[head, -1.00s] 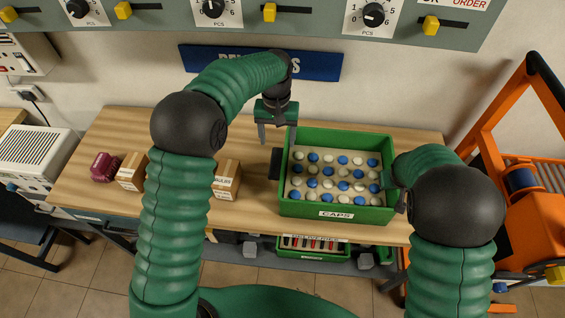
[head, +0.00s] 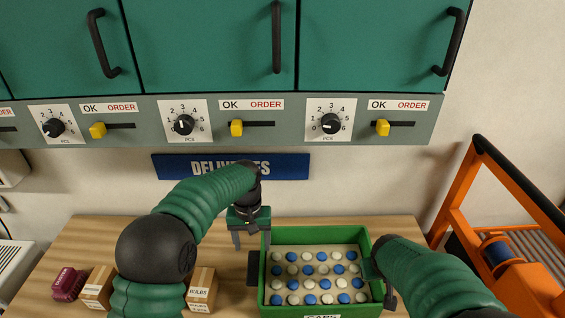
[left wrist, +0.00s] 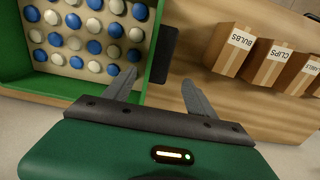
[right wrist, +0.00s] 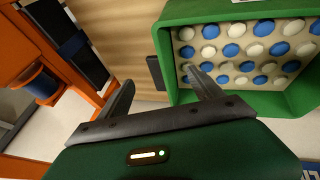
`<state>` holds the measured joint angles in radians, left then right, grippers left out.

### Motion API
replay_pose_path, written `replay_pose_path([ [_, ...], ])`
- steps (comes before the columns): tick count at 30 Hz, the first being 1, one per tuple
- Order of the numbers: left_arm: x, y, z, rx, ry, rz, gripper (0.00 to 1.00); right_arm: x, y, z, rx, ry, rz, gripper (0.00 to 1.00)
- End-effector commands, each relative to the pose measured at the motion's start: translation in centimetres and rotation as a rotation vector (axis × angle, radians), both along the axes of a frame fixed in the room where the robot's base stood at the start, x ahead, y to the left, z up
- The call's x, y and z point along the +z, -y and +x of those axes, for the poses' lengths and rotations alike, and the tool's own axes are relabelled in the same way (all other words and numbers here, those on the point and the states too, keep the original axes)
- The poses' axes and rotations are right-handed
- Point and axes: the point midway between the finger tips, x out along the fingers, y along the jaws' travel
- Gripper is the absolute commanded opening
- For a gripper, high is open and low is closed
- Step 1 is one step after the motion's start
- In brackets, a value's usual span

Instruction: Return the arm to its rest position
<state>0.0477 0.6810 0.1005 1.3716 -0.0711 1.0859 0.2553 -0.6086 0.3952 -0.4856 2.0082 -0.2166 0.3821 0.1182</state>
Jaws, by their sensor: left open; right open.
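My left gripper (head: 251,238) is open and empty above the wooden table, just left of the green caps crate (head: 315,236) in the head view. In the left wrist view its two fingers (left wrist: 160,92) are spread, one close to the crate's wall and black handle. My right arm reaches to the crate's right side in the head view, where its gripper is mostly hidden. In the right wrist view the right gripper (right wrist: 162,92) is open with nothing between its fingers. One finger shows against the crate's wall; I cannot tell whether it touches.
The crate holds rows of blue and white caps. Cardboard boxes (head: 201,280) and a maroon item (head: 68,283) stand on the table (head: 110,240) at left. An orange frame (head: 462,190) stands at right. A panel with dials (head: 183,124) and green cabinets (head: 215,45) hang above.

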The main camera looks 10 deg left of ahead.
Motion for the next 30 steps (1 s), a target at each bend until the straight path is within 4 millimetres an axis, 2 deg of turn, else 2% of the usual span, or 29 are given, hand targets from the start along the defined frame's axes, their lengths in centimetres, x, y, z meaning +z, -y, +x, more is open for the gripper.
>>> replay_pose_path([
  [2, 0.2, 0.0, -1.2, -0.017, 0.013, 0.003, 0.65, -0.4, 0.7, -1.3, -0.024, -0.02, 0.027, 0.76],
  [5, 0.2, 0.0, -4.4, -0.058, 0.052, 0.007, 0.65, -1.2, 1.7, -4.7, -0.075, -0.063, 0.095, 0.76],
  [9, -0.5, -0.3, -11.6, -0.124, 0.128, 0.014, 0.65, -2.1, 2.6, -11.1, -0.147, -0.126, 0.195, 0.76],
  [12, -1.4, -0.6, -16.7, -0.158, 0.176, 0.018, 0.65, -2.5, 2.9, -15.0, -0.187, -0.156, 0.239, 0.76],
  [15, -2.3, -0.8, -20.3, -0.179, 0.208, 0.021, 0.65, -2.9, 3.0, -17.6, -0.212, -0.176, 0.261, 0.76],
  [19, -2.9, -0.9, -22.3, -0.192, 0.226, 0.023, 0.65, -3.2, 3.1, -18.9, -0.224, -0.187, 0.269, 0.76],
  [30, -2.9, -0.9, -22.4, -0.193, 0.227, 0.024, 0.65, -3.2, 3.1, -19.0, -0.225, -0.188, 0.269, 0.76],
])
